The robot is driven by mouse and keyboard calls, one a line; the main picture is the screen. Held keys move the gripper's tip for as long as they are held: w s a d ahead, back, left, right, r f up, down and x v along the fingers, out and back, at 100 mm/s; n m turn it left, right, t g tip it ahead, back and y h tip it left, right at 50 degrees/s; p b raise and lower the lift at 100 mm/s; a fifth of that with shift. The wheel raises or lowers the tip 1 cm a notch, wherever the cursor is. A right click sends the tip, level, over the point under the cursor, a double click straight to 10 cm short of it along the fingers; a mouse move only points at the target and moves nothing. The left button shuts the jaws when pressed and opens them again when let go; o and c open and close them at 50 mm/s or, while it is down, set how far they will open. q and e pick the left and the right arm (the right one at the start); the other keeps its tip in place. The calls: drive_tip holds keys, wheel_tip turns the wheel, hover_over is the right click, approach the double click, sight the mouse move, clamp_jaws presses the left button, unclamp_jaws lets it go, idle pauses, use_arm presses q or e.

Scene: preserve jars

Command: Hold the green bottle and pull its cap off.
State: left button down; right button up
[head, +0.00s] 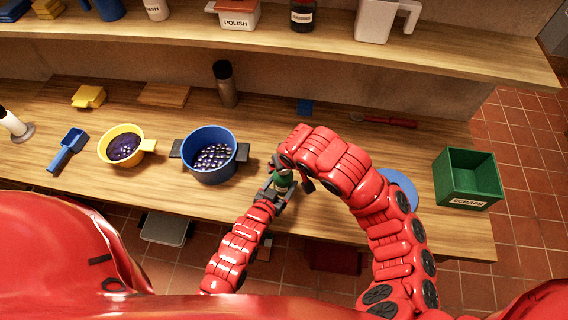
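The green bottle (284,181) is small in the head view, near the front edge of the bench right of the blue pot. Only a little of its green side shows between my two grippers. My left gripper (279,188) comes up from below, with its dark fingers on either side of the bottle, and appears shut on it. My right arm arches over from the right, and its gripper (290,172) is at the top of the bottle. The arm hides much of that gripper, so its finger opening is unclear. The cap cannot be made out.
A blue pot (209,140) and yellow pan (112,160) hold dark contents. A dark bottle (224,85) stands behind. A green bin (440,178) marked SCRAPS is at right. A blue round thing (399,180) is partly behind my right arm. A shelf (300,48) runs above.

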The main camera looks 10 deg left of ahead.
drive_tip(key=shift+w+f, duration=0.15)
drive_tip(key=shift+f, duration=0.35)
clamp_jaws()
idle(0.5)
